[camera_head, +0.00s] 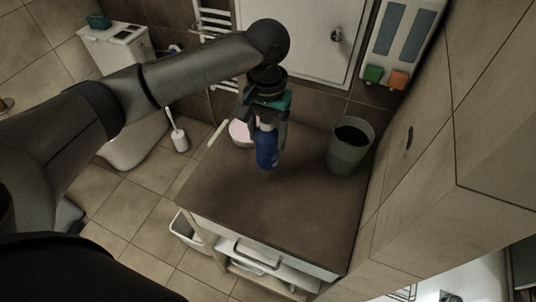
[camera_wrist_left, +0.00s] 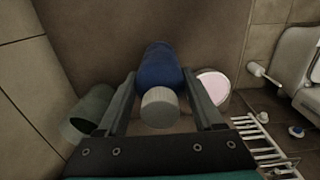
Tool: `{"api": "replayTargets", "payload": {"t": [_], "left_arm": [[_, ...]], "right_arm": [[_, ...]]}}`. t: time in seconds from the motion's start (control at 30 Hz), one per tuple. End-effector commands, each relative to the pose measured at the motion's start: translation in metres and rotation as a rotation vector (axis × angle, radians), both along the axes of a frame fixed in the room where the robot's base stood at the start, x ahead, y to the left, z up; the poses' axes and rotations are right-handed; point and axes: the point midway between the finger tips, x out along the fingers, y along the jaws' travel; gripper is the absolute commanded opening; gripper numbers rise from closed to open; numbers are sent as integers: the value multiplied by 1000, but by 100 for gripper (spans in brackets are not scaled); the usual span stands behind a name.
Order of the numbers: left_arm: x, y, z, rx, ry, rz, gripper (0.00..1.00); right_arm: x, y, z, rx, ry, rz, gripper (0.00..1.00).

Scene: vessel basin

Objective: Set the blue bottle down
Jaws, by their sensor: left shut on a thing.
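The blue bottle (camera_head: 266,150) is between the fingers of my left gripper (camera_head: 266,124), over the brown countertop (camera_head: 250,197). In the left wrist view the blue bottle (camera_wrist_left: 160,68) has a pale cap (camera_wrist_left: 160,107) facing the camera, and my left gripper's fingers (camera_wrist_left: 160,112) close on its two sides. The bottle looks roughly upright. I cannot tell whether its base touches the countertop. My right gripper is not in view.
A grey-green bin-like cup (camera_head: 349,147) stands on the countertop to the right of the bottle. A pinkish-white round bowl (camera_head: 239,132) is close behind the bottle's left side. The front part of the countertop is clear.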

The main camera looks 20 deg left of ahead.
Motion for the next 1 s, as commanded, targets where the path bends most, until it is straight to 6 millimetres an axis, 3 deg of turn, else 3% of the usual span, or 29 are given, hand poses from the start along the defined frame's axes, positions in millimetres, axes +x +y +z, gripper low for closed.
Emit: {"api": "replayTargets", "payload": {"t": [0.17, 0.5, 0.9, 0.93, 1.0], "left_arm": [[0, 0, -14, 0, -1, 1, 0], [0, 0, -64, -1, -2, 0, 0], [0, 0, -68, -1, -1, 0, 0], [0, 0, -69, -1, -1, 0, 69], [0, 0, -69, -1, -1, 0, 77]], "right_arm": [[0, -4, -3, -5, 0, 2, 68], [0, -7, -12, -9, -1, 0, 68], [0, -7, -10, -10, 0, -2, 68], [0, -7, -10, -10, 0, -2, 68], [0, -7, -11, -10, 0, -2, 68]]}}
